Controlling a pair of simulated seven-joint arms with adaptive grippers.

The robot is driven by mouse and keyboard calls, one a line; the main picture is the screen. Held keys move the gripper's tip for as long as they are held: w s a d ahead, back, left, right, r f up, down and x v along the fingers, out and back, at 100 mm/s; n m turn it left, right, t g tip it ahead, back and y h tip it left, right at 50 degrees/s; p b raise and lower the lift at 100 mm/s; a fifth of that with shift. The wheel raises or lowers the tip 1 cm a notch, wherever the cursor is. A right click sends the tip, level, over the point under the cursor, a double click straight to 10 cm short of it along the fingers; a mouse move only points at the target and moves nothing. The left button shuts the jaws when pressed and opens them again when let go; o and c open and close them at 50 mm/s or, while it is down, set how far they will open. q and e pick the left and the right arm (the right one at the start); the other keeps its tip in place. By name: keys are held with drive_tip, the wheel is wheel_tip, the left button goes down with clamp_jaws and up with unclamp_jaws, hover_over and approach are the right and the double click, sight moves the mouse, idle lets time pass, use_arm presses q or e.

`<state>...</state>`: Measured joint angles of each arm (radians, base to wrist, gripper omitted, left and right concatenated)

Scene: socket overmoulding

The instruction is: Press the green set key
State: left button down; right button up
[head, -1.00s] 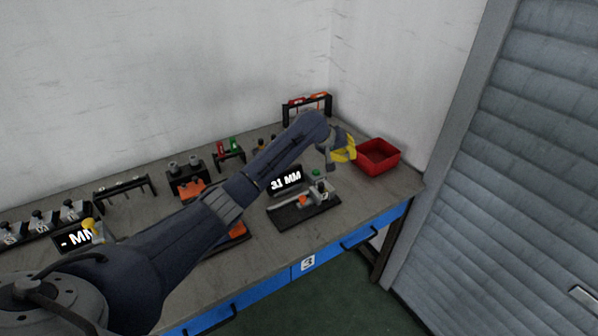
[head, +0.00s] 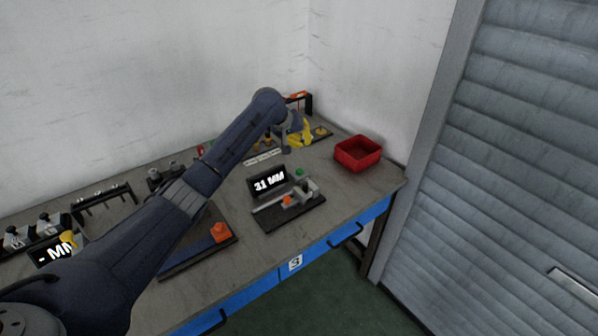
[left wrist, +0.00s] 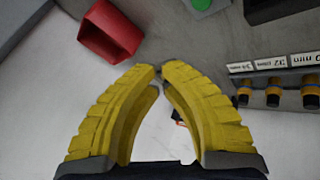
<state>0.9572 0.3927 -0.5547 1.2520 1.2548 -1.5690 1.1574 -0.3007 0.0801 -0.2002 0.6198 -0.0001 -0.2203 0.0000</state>
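The green key (head: 299,173) is a round green button beside the black display (head: 269,181) reading "31 MM", on a device with a dark base. A green disc, likely the same key, is cut off at the top edge of the left wrist view (left wrist: 200,4). My left gripper (head: 303,137) has yellow fingers and is behind the display, above the rear of the bench and apart from the key. In the left wrist view its fingertips (left wrist: 160,72) nearly meet, with nothing held between them. My right gripper is not in view.
A red bin (head: 358,154) stands at the bench's right end. A black frame with orange parts (head: 307,102) is at the back corner. A rack with labelled pegs (left wrist: 290,90) is close to the left gripper.

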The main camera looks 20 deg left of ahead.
use_arm(q)
drive_tip(key=shift+f, duration=4.35)
drive_tip(key=shift+f, duration=0.6)
drive_tip(key=shift+s+f, duration=0.25)
drive_tip(key=shift+f, duration=0.6)
drive_tip(key=shift+r, duration=0.25)
drive_tip(key=shift+w+r, duration=0.1)
drive_tip(key=shift+r, duration=0.95)
drive_tip(key=shift+w+r, duration=0.1)
drive_tip(key=shift+r, duration=2.15)
